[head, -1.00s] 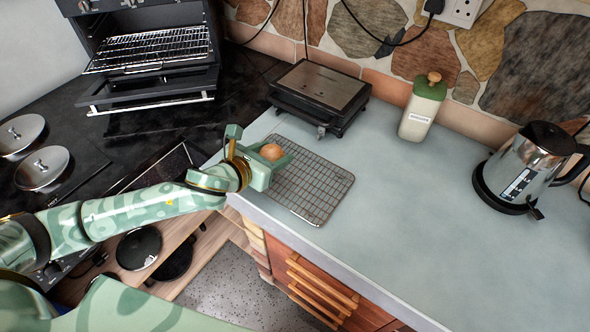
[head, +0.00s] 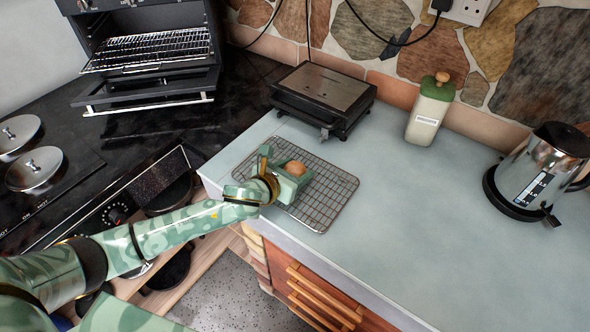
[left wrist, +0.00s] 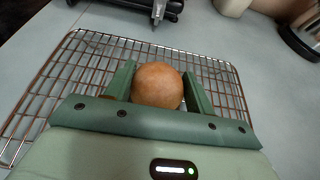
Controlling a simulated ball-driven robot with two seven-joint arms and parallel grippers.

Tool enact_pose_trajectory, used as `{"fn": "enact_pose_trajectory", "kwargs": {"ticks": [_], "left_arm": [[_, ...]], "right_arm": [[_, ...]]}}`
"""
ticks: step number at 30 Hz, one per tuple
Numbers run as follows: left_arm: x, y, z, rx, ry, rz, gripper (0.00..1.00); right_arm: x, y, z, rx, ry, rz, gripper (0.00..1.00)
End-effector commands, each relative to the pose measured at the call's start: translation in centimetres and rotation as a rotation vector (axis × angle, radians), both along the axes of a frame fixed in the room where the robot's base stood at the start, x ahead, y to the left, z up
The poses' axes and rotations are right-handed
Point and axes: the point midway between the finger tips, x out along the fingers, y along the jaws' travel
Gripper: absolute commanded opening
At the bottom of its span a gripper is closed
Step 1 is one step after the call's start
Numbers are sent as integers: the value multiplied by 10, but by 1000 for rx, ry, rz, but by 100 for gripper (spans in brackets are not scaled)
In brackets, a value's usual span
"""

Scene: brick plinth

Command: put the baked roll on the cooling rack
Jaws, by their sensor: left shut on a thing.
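The baked roll (head: 296,168) is small, round and brown. My left gripper (head: 292,172) is shut on it, over the left part of the cooling rack in the head view. In the left wrist view the roll (left wrist: 157,86) sits between the two green fingers of the gripper (left wrist: 158,88). The cooling rack (head: 330,200) is a wire grid lying flat on the pale worktop, and it also shows in the left wrist view (left wrist: 232,98) behind and around the fingers. I cannot tell whether the roll touches the wires. My right gripper is not in view.
A black and steel grill press (head: 325,95) stands just behind the rack. A green-lidded canister (head: 428,112) and a steel kettle (head: 540,170) stand to the right. An open oven (head: 150,55) is at the back left. The worktop right of the rack is clear.

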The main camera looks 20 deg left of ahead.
Motion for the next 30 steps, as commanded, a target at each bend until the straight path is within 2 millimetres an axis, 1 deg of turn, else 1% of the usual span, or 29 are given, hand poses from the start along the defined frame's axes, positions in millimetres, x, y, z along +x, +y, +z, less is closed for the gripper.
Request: {"fn": "enact_pose_trajectory", "kwargs": {"ticks": [1, 2, 3, 4, 11, 14, 16, 20, 24, 27, 30], "left_arm": [[0, 0, -2, 0, 1, 0, 33], [0, 0, -3, -1, 1, 0, 57], [0, 0, -2, -1, 1, 0, 68], [0, 0, -2, -1, 1, 0, 76], [0, 0, -2, -1, 1, 0, 76], [0, 0, 2, 0, 0, 0, 76], [-7, 3, 4, 1, 1, 0, 76], [-29, 11, 16, 1, 1, -1, 76], [-60, 22, 29, 2, 1, -2, 76], [-78, 29, 37, 1, 1, 0, 76], [-92, 34, 42, 1, 2, 0, 76]], "right_arm": [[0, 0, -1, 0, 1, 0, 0], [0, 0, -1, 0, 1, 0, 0], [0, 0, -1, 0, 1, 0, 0], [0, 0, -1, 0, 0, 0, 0], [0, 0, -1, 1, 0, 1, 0], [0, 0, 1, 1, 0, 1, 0], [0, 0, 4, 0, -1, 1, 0], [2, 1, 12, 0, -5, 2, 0], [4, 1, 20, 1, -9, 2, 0], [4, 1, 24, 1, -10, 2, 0], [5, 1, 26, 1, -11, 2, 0]]}}
